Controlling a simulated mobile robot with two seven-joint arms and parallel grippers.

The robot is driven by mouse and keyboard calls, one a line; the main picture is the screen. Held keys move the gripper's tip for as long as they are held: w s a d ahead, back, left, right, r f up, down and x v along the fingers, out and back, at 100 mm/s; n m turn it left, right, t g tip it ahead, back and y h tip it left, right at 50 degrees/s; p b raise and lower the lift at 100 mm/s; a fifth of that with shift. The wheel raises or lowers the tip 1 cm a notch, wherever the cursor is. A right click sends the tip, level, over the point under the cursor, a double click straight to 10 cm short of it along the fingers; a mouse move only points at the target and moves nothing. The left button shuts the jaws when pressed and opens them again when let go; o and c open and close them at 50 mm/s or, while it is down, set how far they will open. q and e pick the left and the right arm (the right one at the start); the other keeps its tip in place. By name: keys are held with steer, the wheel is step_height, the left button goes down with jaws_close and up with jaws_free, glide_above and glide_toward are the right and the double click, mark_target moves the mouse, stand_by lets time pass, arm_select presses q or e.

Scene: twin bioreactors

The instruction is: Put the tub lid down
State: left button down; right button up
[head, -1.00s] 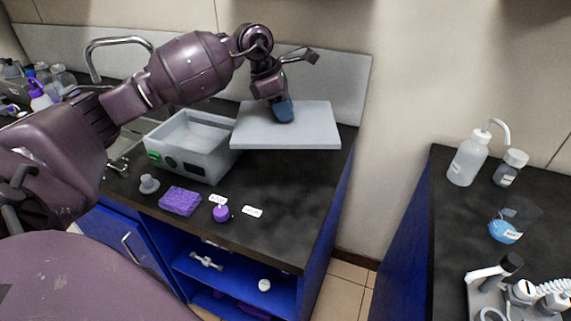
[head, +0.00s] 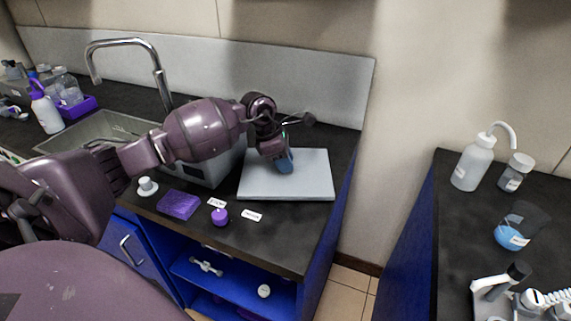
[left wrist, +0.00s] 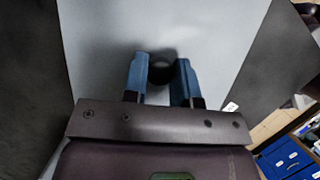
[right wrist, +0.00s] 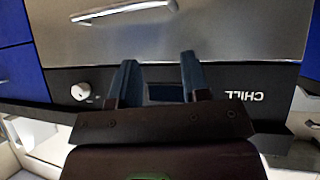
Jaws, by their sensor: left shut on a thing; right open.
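The tub lid (head: 312,182) is a flat pale grey slab, level, at the right part of the left black counter. It is low over the countertop or on it; I cannot tell if it touches. My left gripper (head: 285,163) is shut on the lid's dark knob (left wrist: 160,72), with blue fingers either side of it in the left wrist view. The grey tub (head: 208,172) stands just left of the lid, partly hidden by my left arm. My right gripper (right wrist: 158,78) is open and empty, facing a metal drawer front (right wrist: 200,35).
A purple sponge (head: 178,205), a small purple container (head: 219,217) and white labels (head: 252,217) lie in front of the lid. A sink (head: 95,132) with a tall faucet (head: 160,80) is at left. A second counter (head: 455,210) with bottles stands right, across a gap.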

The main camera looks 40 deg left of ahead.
arm_select(q)
steer(key=shift+f, duration=0.5)
steer(key=shift+f, duration=0.2)
steer(key=c, duration=0.9)
jaws_free()
